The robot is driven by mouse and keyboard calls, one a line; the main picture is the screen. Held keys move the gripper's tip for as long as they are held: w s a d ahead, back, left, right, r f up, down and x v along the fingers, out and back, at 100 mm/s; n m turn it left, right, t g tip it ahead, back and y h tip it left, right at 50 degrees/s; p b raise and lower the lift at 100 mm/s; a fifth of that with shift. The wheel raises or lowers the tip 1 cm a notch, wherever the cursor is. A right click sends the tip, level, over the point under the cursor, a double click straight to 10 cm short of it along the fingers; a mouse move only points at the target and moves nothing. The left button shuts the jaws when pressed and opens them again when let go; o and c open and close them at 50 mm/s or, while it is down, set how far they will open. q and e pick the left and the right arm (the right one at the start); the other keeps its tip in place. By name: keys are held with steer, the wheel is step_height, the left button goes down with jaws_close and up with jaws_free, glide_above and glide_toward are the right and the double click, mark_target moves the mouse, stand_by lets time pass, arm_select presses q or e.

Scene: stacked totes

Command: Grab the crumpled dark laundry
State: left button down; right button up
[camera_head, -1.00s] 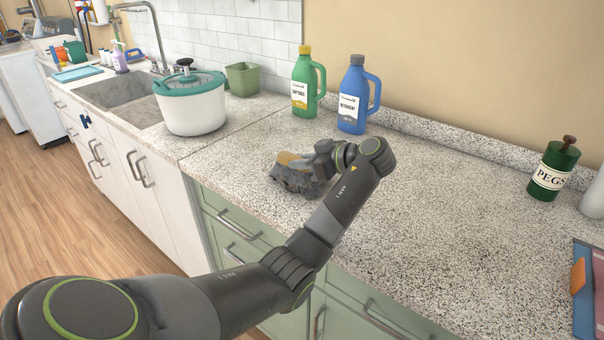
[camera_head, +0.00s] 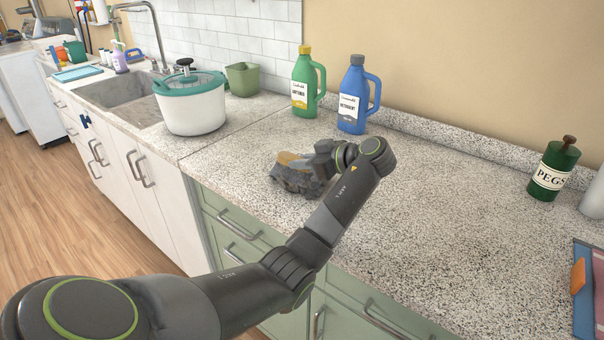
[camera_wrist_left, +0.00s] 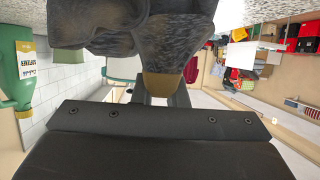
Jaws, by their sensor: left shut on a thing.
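The crumpled dark grey laundry (camera_head: 290,181) is at the middle of the speckled countertop (camera_head: 440,240), near its front edge. My left gripper (camera_head: 311,167) is at its right side and shut on it. In the left wrist view the laundry (camera_wrist_left: 140,32) fills the top of the picture, bunched up beyond the gripper fingers (camera_wrist_left: 160,98). A tan patch (camera_wrist_left: 162,84) shows between the fingers; I cannot tell if it is part of the cloth. Whether the laundry still touches the counter is hard to tell. My right gripper is not in view.
A green bottle (camera_head: 304,84) and a blue detergent bottle (camera_head: 353,97) stand behind the laundry by the wall. A white tub with a teal lid (camera_head: 192,105) stands left, beside the sink. A green PEGS jar (camera_head: 553,172) is at right. The counter between is clear.

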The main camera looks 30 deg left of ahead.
arm_select(q)
steer(key=shift+w+r, duration=0.1)
steer(key=shift+r, duration=0.1)
step_height(320, 180, up, 8)
steer(key=shift+f+b, duration=0.25)
steer(key=shift+b, duration=0.1)
steer(key=shift+r+p, duration=0.55)
steer(key=shift+p, duration=0.15)
steer(key=shift+r+p, duration=0.6)
